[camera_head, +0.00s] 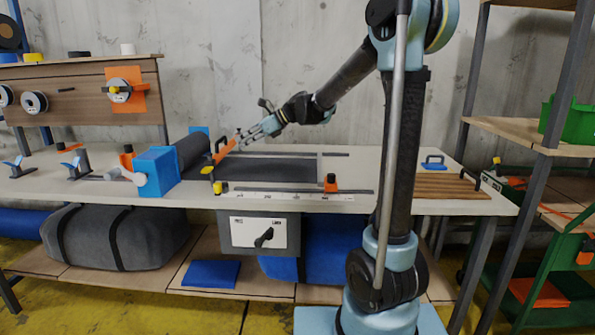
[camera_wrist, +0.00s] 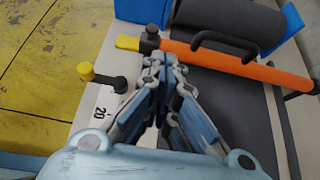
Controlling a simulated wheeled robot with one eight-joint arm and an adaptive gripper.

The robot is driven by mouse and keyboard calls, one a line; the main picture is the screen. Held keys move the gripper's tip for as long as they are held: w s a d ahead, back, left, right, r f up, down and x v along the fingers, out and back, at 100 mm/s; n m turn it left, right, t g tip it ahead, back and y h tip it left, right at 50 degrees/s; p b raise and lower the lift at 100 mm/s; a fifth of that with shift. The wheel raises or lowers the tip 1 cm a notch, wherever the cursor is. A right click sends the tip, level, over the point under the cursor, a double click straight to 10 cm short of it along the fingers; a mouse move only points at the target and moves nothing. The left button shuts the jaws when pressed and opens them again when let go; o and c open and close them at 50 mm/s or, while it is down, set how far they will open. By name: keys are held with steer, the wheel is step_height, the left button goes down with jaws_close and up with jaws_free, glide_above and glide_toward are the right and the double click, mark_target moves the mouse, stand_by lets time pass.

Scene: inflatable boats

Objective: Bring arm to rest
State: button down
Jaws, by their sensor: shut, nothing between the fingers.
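My gripper (camera_head: 243,137) is shut and empty at the end of my arm. In the head view it hangs over the left part of the workbench (camera_head: 350,200), close to an orange bar (camera_head: 222,151). In the wrist view the fingertips of my gripper (camera_wrist: 160,62) meet just short of the orange bar (camera_wrist: 235,65), which has a yellow end and a dark handle. I cannot tell whether the fingertips touch the bar. My arm reaches out to the left from my upright column.
A blue box-shaped part (camera_head: 157,172) and a dark roll (camera_head: 193,150) stand left of my gripper. A dark mat (camera_head: 265,170) lies on the bench. A yellow-knobbed lever (camera_wrist: 103,78) is near the fingers. Shelves (camera_head: 520,130) stand at the right. The air above the bench is clear.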

steer(key=s+d+f+n+h, duration=0.4)
steer(key=s+d+f+n, duration=0.2)
steer(key=s+d, duration=0.4)
steer(key=s+d+f+n+t+h, duration=0.1)
steer(key=s+d+f+n+h, duration=0.3)
steer(key=s+d, duration=0.7)
steer(key=s+d+f+n+h, duration=0.3)
steer(key=s+d+f+n, duration=0.5)
steer(key=d, duration=0.9)
steer(key=s+f, duration=0.3)
steer(key=shift+s+f+n+t+h, duration=0.25)
steer(key=shift+f+n+t+h, duration=0.05)
steer(key=shift+f+n+h, duration=0.1)
steer(key=shift+d, duration=0.1)
